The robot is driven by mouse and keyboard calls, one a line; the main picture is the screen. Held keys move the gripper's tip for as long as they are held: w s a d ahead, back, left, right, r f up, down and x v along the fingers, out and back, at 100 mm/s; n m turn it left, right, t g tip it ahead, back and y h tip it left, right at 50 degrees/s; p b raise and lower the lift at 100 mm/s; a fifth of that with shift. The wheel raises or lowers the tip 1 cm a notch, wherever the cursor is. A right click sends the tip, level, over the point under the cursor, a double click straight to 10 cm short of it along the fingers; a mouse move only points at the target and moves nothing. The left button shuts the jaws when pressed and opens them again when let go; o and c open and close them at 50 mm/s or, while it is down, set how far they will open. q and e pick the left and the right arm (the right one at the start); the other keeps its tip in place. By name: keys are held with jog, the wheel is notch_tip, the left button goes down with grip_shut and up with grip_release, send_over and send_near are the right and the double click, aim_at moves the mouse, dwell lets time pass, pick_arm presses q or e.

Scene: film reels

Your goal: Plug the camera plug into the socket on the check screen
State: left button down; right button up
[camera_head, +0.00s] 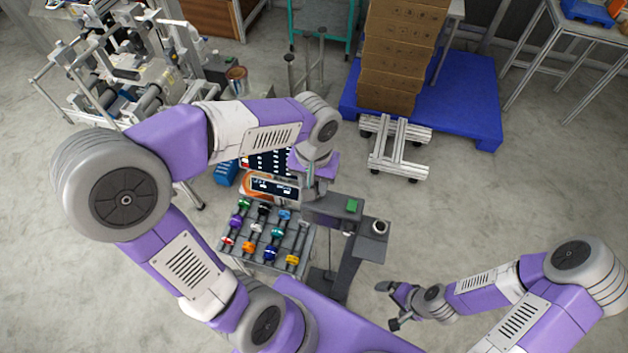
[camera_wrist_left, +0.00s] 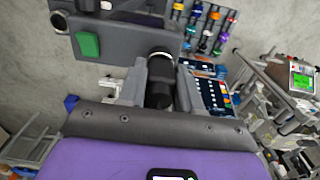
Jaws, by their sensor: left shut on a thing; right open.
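My left gripper (camera_head: 314,188) hangs at mid-picture in the head view, its fingers mostly hidden by its wrist. In the left wrist view its fingers (camera_wrist_left: 160,92) are shut around a black cylinder with a silver band (camera_wrist_left: 159,66), which looks like the camera plug. A grey unit with a green patch (camera_head: 352,205) stands beside this gripper; it also shows in the left wrist view (camera_wrist_left: 88,45). A pale-rimmed round fitting (camera_head: 380,227) sits at its end. I cannot tell surely whether this is the check screen's socket. My right gripper (camera_head: 389,306) is open and empty.
A rack of several coloured spools (camera_head: 265,232) stands left of the grey unit. Stacked cartons (camera_head: 400,60) stand on a blue pallet (camera_head: 470,105) at the back. Floor right of the grey unit is clear.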

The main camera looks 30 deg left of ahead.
pick_arm(q)
jog(key=c, duration=0.7)
grip_release()
notch_tip(320, 180, up, 8)
jog(key=shift+f+p, duration=0.25)
jog(key=shift+p, duration=0.35)
